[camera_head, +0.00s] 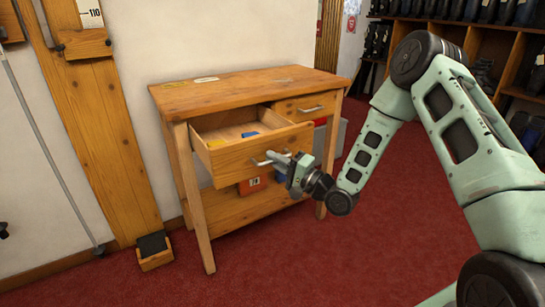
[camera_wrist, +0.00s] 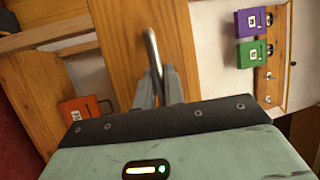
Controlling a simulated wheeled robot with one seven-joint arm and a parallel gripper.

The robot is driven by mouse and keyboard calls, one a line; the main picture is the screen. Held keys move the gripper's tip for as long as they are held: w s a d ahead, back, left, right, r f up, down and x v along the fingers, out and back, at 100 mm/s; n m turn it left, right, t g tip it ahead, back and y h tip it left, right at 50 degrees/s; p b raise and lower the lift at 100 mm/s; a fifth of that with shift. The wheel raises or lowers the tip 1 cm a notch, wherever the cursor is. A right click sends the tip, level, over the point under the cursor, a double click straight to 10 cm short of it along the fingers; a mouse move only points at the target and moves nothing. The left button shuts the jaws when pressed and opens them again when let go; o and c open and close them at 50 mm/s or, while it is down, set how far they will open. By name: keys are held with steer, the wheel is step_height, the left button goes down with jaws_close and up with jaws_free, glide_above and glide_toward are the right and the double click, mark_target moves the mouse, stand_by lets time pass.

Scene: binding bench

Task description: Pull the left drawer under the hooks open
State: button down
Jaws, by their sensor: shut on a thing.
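The left drawer (camera_head: 228,158) of the wooden bench stands pulled well out, its inside showing. A blue thing and a yellow piece lie in it. Its metal bar handle (camera_head: 260,162) is on the drawer front. My gripper (camera_head: 279,160) is at the handle, in front of the drawer. In the wrist view the fingers (camera_wrist: 158,84) are closed around the handle (camera_wrist: 152,48), against the wooden drawer front (camera_wrist: 118,30). The fingers hide part of the handle.
The right drawer (camera_head: 305,106) looks shut. An orange numbered box (camera_head: 253,185) is below the open drawer. Purple (camera_wrist: 254,22) and green (camera_wrist: 254,52) numbered boxes are by a wooden strip with hooks in the wrist view. Red carpet (camera_head: 330,260) in front is clear.

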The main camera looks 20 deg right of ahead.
steer(key=shift+s, duration=0.15)
steer(key=c, duration=1.5)
jaws_free()
steer(key=shift+d, duration=0.1)
steer(key=v, duration=1.7)
steer(key=shift+s, duration=0.2)
steer(key=shift+f, duration=0.15)
